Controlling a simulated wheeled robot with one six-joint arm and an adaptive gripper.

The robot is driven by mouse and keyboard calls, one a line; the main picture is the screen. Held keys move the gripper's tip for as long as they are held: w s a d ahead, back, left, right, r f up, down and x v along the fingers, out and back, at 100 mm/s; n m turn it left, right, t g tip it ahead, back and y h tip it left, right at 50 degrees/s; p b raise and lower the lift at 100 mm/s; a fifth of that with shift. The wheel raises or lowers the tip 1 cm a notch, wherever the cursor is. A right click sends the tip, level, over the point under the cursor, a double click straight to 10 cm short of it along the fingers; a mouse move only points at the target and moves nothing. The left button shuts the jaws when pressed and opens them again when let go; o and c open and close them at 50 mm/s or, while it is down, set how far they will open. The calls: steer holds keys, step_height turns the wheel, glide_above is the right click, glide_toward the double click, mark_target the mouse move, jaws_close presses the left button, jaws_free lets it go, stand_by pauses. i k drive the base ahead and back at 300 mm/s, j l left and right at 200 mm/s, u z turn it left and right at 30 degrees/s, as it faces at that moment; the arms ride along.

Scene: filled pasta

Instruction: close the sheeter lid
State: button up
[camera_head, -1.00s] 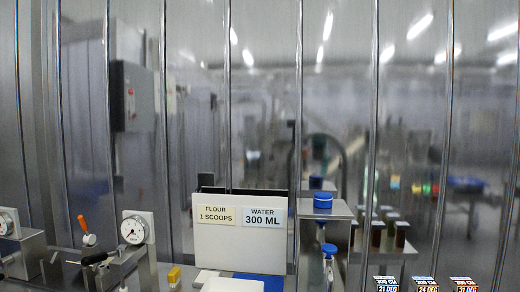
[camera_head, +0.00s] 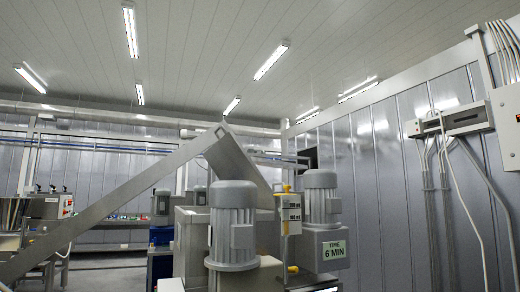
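My gripper is not in view. I cannot make out with certainty which machine is the sheeter, or its lid. A grey machine with an upright finned motor (camera_head: 232,222) stands in the lower middle. Behind it a broad grey tilted panel (camera_head: 238,160) slopes down to the right; I cannot tell whether it is a lid. A second finned motor (camera_head: 321,196) stands to the right, above a box with a "TIME 6 MIN" label (camera_head: 334,250).
A long inclined metal beam (camera_head: 115,203) rises from the lower left to the tilted panel. A small yellow-edged control box (camera_head: 290,207) stands between the motors. A wall box with conduits (camera_head: 452,121) is at right. Equipment (camera_head: 50,206) stands at far left.

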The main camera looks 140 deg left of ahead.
mark_target(226, 157)
steer(key=k+u, duration=0.2)
steer(key=u, duration=1.35)
steer(key=k+u, duration=0.1)
steer(key=u, duration=3.9)
